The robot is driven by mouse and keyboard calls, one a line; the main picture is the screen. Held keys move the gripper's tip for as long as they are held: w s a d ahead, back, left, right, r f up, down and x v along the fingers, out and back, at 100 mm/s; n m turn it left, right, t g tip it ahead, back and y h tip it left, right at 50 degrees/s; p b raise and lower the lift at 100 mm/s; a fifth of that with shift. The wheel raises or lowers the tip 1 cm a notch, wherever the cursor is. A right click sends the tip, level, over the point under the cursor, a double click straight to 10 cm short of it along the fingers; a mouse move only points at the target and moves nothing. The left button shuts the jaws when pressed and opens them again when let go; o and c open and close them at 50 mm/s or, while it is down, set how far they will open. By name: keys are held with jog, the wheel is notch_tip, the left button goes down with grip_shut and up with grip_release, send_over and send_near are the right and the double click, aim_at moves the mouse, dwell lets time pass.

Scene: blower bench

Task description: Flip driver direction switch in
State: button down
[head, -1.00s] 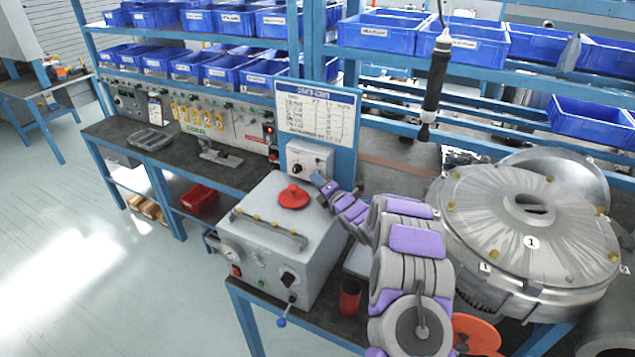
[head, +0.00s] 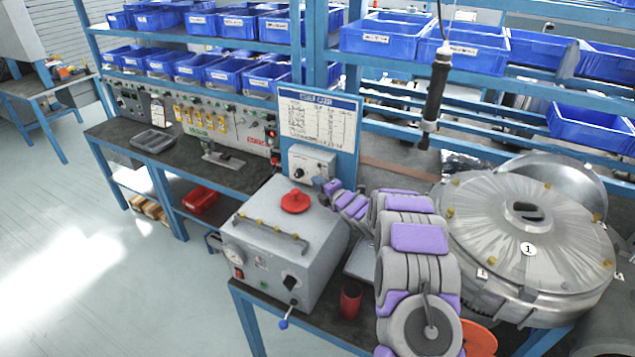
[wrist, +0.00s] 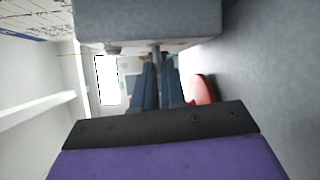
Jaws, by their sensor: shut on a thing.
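A small grey control box (head: 312,163) with a dark knob is mounted below the white sign, behind the large grey machine. My gripper (head: 323,184) is at the lower right of this box. In the wrist view the underside of the box (wrist: 150,22) fills the top, and a thin lever (wrist: 156,58) sticks out from it between the two blue fingers of my gripper (wrist: 157,75). The fingers are close together, shut on the lever. Their exact contact is partly hidden. The hanging black driver (head: 434,95) is well to the right of my gripper.
The large grey machine (head: 270,250) with a red cap (head: 295,201) stands just left of my arm. A big round metal housing (head: 500,225) is to the right. A red cup (head: 350,302) stands in front. Blue bins (head: 465,55) line the shelves above.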

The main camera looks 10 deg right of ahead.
jog(key=r+m+g+p, duration=0.1)
jog(key=p, duration=0.2)
jog(key=m+g+p, duration=0.1)
jog(key=p, duration=0.2)
jog(key=shift+w+d+r+m+p, duration=0.1)
jog(key=shift+d+r+m+p, duration=0.25)
jog(key=shift+r+m+p, duration=0.05)
jog(key=shift+f+m+p, duration=0.1)
jog(key=shift+m+p, duration=0.2)
jog(key=shift+p, duration=0.75)
jog(key=shift+d+g+p, duration=0.1)
jog(key=shift+g+p, duration=0.2)
jog(key=shift+p, duration=0.1)
jog(key=c, duration=1.3)
grip_release()
jog(key=shift+w+d+f, duration=0.1)
jog(key=shift+d, duration=0.1)
jog(key=shift+o, duration=0.5)
jog(key=shift+a, duration=0.1)
jog(key=shift+a, duration=0.3)
jog(key=b+v, duration=0.1)
jog(key=v, duration=1.6)
jog(key=shift+d+b, duration=0.2)
jog(key=shift+b, duration=0.2)
